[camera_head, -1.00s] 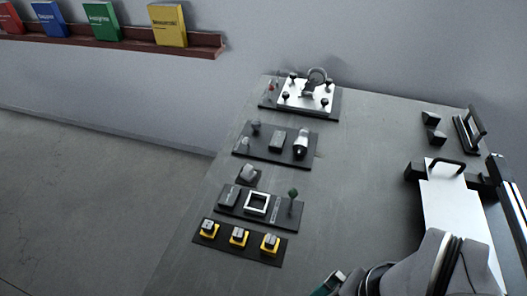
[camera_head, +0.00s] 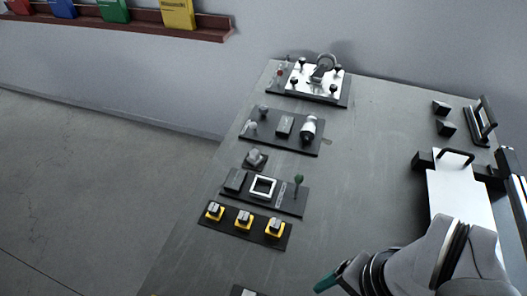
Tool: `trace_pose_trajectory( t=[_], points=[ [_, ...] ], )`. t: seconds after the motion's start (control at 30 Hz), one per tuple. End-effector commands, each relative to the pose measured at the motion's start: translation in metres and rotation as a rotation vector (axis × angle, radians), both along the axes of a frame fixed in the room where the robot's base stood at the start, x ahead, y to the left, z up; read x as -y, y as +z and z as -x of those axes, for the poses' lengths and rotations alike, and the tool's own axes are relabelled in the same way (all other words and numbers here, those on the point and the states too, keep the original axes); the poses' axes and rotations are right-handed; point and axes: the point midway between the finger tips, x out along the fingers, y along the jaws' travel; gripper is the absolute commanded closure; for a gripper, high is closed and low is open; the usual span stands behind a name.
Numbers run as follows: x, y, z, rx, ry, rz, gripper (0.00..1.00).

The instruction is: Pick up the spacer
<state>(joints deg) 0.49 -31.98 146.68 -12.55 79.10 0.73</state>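I cannot tell for sure which part is the spacer. A white square frame (camera_head: 263,187) with a dark centre lies on a dark plate (camera_head: 290,206) in the middle of the grey table, between a dark block (camera_head: 235,179) and a green-topped lever (camera_head: 299,181). A small pale-topped part (camera_head: 244,291) is cut off by the bottom edge. The end of my arm, with a teal piece that may be my gripper (camera_head: 328,281), is low in the picture, apart from the plates. Its fingers cannot be made out.
Several yellow-based switches (camera_head: 244,218) sit on a plate below the frame. A small knob (camera_head: 255,158), a plate (camera_head: 275,133) with a silver cylinder and a white panel (camera_head: 317,82) stand behind. A white plate with a black handle (camera_head: 455,153) is at right. The table's middle is bare.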

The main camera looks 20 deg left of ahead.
Motion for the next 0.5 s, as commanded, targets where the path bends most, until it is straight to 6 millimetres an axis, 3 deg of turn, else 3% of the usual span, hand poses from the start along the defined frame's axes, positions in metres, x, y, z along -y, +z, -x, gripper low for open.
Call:
trace_pose_trajectory(
  t=[0.27, 0.33, 0.43, 0.5],
  points=[
    [0.000, 0.000, 0.000, 0.000, 0.000, 0.000, 0.32],
    [-0.006, -0.002, -0.009, 0.016, 0.024, -0.012, 0.32],
    [-0.045, -0.016, -0.052, 0.106, 0.117, -0.074, 0.32],
    [-0.095, -0.035, -0.094, 0.212, 0.172, -0.131, 0.32]
  ],
)
